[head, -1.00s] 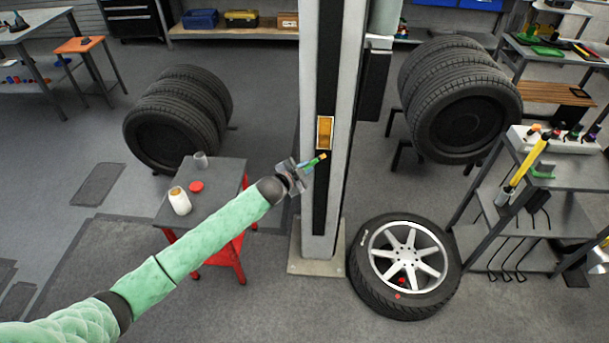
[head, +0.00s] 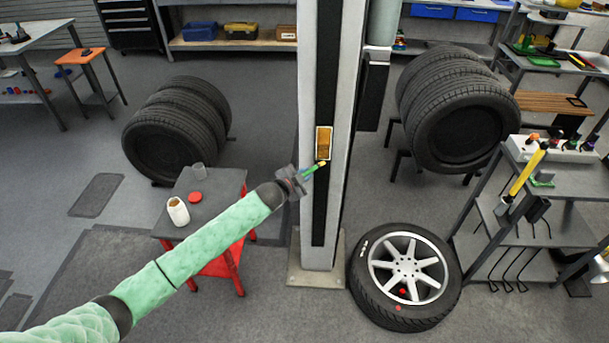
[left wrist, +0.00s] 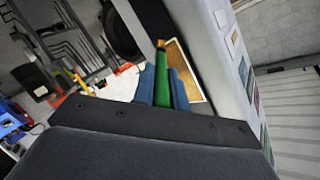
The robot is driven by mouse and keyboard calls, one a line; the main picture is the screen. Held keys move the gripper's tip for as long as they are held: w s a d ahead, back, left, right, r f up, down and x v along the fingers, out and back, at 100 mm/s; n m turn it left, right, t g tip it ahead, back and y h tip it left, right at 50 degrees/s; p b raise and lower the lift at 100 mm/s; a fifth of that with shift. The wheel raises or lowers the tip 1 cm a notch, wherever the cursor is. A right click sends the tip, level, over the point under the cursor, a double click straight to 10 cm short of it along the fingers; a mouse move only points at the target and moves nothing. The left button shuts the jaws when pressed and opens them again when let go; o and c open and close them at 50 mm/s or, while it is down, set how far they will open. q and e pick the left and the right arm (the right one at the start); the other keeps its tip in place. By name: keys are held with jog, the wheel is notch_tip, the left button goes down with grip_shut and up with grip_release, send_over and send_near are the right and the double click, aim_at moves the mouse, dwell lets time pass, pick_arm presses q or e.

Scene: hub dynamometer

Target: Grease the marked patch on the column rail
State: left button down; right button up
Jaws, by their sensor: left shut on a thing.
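The marked patch (head: 323,143) is an amber rectangle with a pale border on the dark rail of the column (head: 345,100). It also shows in the left wrist view (left wrist: 186,70). My left gripper (head: 295,180) is shut on a green brush (head: 310,170) with an orange-yellow tip. In the head view the tip is at the patch's lower edge; I cannot tell whether it touches. In the left wrist view the green handle (left wrist: 162,92) sits between the blue fingers and overlaps the patch's left side. An open white jar (head: 178,211) stands on the small cart. My right gripper is not in view.
A wheel (head: 365,290) lies right of the column's foot. A shelf rack (head: 480,215) stands at the right.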

pick_arm(q)
jog(key=shift+w, duration=0.75)
dwell(0.3)
jog(key=shift+s+r+p, duration=0.15)
jog(key=shift+r+p, duration=1.05)
jog(key=shift+r, duration=0.7)
jog(key=shift+r+p, duration=1.25)
jog(key=shift+r, duration=0.65)
jog(key=shift+f, duration=0.1)
jog(key=shift+f+b, duration=2.15)
jog(key=shift+f, duration=1.55)
